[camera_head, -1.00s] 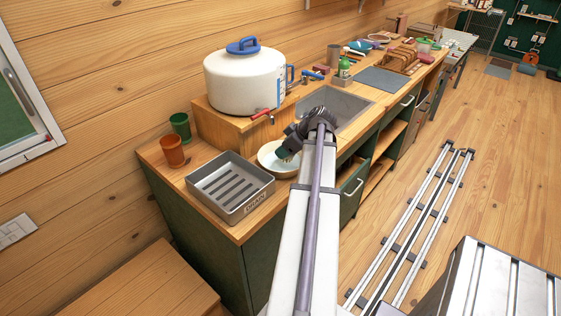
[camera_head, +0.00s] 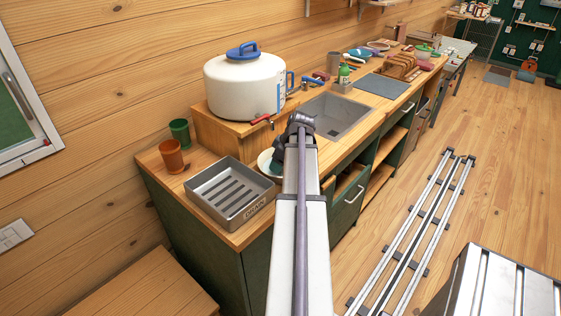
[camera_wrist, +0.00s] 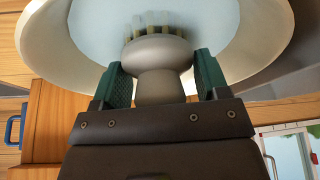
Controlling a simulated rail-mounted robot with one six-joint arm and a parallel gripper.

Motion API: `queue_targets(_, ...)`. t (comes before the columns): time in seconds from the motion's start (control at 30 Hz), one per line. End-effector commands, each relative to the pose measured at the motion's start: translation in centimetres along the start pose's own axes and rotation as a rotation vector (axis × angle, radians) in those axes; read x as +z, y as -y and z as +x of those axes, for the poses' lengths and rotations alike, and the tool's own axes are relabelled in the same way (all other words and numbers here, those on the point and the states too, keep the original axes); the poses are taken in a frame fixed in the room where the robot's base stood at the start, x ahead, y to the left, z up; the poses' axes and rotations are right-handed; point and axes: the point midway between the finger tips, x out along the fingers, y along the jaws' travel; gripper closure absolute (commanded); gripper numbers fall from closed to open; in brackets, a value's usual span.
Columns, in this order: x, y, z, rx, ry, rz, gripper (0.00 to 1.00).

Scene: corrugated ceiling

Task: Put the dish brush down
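The dish brush (camera_wrist: 160,60), a grey rounded knob with pale and dark bristles, sits between the two green fingers of my gripper (camera_wrist: 163,82) in the wrist view. The fingers appear closed around its lower part. Its bristles point toward the pale blue inside of a white bowl (camera_wrist: 52,45); whether they touch it I cannot tell. In the head view, the bowl (camera_head: 264,160) shows only partly beside my wrist. There my arm hides the brush and most of my gripper (camera_head: 277,165).
A grey metal drain tray (camera_head: 208,184) stands left of the bowl on the counter. Red (camera_head: 171,156) and green (camera_head: 180,132) cups stand behind it. A white water tank (camera_head: 244,84) with a red tap is on a wooden box. A sink (camera_head: 336,113) lies to the right.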

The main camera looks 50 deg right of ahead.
Motion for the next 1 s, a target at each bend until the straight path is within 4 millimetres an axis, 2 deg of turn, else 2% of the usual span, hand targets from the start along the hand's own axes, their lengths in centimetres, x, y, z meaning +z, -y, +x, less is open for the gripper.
queue_targets(0.03,0.0,0.0,0.0,0.0,0.0,0.0,0.27)
queue_targets(0.2,0.0,0.0,0.0,0.0,-0.001,0.0,0.13)
queue_targets(0.43,-0.1,0.0,-0.2,0.0,-0.001,0.0,0.13)
queue_targets(0.53,-0.2,0.0,-1.2,0.0,-0.001,0.001,0.13)
queue_targets(0.67,-0.5,0.0,-3.9,0.001,-0.001,0.002,0.13)
queue_targets(0.9,-0.6,0.1,-10.5,0.0,-0.001,0.002,0.13)
queue_targets(1.0,-0.4,0.0,-12.1,0.0,0.0,0.001,0.13)
